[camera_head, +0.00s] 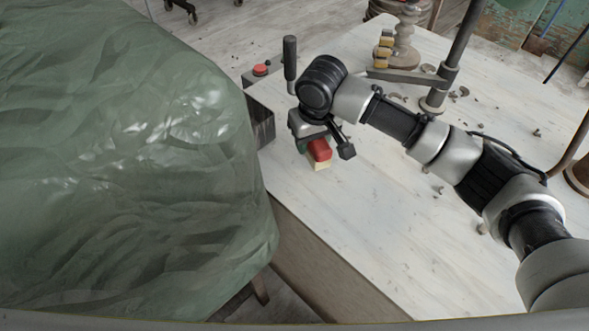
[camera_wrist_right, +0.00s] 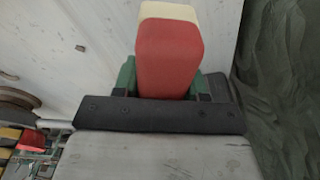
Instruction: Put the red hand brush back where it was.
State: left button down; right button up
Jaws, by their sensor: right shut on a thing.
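The red hand brush (camera_head: 319,150) has a red body with a cream-coloured part along its lower side. My right gripper (camera_head: 310,142) is shut on it near the left edge of the pale worktable (camera_head: 390,230). In the right wrist view the brush (camera_wrist_right: 168,55) sits between the two green fingers of the right gripper (camera_wrist_right: 166,82), with its cream part at the far end. I cannot tell whether the brush touches the tabletop. My left gripper is not in view.
A large green plastic sheet (camera_head: 120,150) covers something bulky at left, close to the brush. Small clay trimmings (camera_head: 438,190) lie on the table. A metal post (camera_head: 450,65), a turned stand (camera_head: 402,42) and a red button (camera_head: 260,70) are farther back. The table's front middle is clear.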

aim_at(294, 181)
jog(key=s+a, duration=0.1)
jog(key=s+a+f, duration=0.1)
jog(key=s+a, duration=0.1)
jog(key=shift+s+a+f, duration=0.25)
jog(key=shift+f, duration=0.05)
jog(key=shift+a+f, duration=0.1)
jog(key=shift+f, duration=2.65)
jog(key=shift+f+p, duration=0.1)
jog(key=shift+p, duration=0.2)
jog(key=o, duration=1.2)
